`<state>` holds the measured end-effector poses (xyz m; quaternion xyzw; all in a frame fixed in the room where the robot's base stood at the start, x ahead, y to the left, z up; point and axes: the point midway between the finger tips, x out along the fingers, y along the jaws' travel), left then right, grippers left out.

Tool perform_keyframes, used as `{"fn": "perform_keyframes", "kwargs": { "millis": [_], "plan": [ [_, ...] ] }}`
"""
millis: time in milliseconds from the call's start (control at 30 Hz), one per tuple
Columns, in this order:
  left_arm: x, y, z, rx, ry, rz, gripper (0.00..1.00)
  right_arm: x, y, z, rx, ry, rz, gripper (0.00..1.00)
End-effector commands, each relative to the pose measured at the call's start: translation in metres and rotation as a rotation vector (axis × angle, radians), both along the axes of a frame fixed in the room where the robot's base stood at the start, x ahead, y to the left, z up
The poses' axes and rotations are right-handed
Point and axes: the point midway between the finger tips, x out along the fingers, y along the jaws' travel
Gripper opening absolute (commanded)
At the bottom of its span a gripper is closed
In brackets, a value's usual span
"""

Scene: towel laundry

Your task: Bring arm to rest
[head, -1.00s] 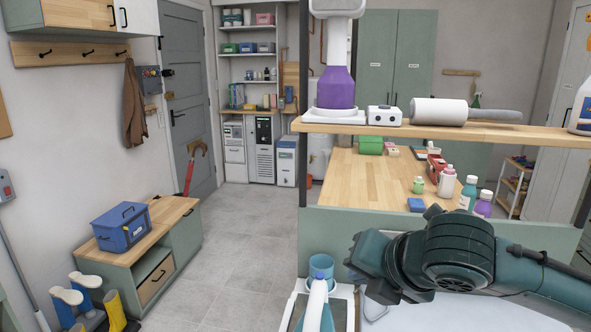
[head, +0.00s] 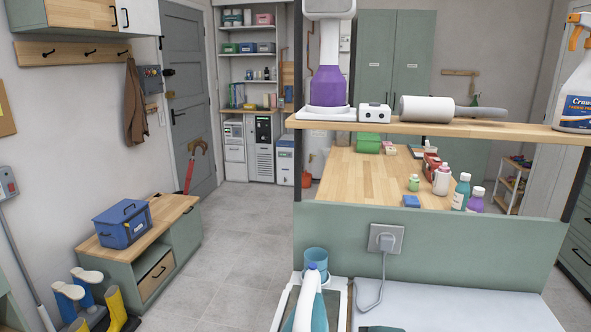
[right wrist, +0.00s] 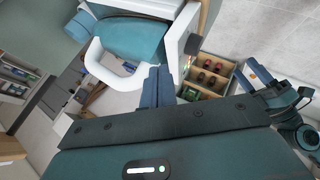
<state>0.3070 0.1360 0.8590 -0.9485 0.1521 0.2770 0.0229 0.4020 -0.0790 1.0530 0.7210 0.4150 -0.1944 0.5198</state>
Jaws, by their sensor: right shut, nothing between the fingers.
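My right gripper (right wrist: 158,85) shows in the right wrist view. Its blue fingers are together with nothing between them. A teal object with a white looped handle (right wrist: 120,70) is just beyond the fingertips in the picture; I cannot tell if they touch it. In the head view my right gripper is out of sight, and only a small dark teal piece shows at the bottom edge.
A wooden shelf (head: 450,129) runs above, holding a spray bottle (head: 575,85).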

Motion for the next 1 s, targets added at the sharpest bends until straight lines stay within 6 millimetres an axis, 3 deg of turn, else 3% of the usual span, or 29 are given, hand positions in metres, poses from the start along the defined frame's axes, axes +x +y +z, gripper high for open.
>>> {"fn": "perform_keyframes", "kwargs": {
  "millis": [33,300,633,667,800,1000],
  "plan": [
    [0.000,0.000,0.000,0.000,0.000,0.000,0.52,-0.012,-0.006,-0.017,0.065,0.078,-0.106,0.00],
    [0.000,0.000,0.000,0.000,0.000,0.000,0.52,-0.072,-0.064,-0.090,0.275,0.395,-0.712,0.00],
    [0.000,0.000,0.000,0.000,0.000,0.000,0.52,-0.161,-0.130,-0.145,0.305,0.595,-1.279,0.00],
    [0.000,0.000,-0.001,0.001,0.002,0.001,0.52,-0.164,-0.132,-0.149,0.309,0.596,-1.305,0.00],
    [-0.002,0.004,-0.011,0.011,0.021,0.009,0.52,-0.139,-0.121,-0.171,0.387,0.522,-1.235,0.00],
    [-0.004,0.010,-0.028,0.027,0.052,0.022,0.52,-0.118,-0.104,-0.206,0.509,0.422,-1.150,0.00]
  ]
}}
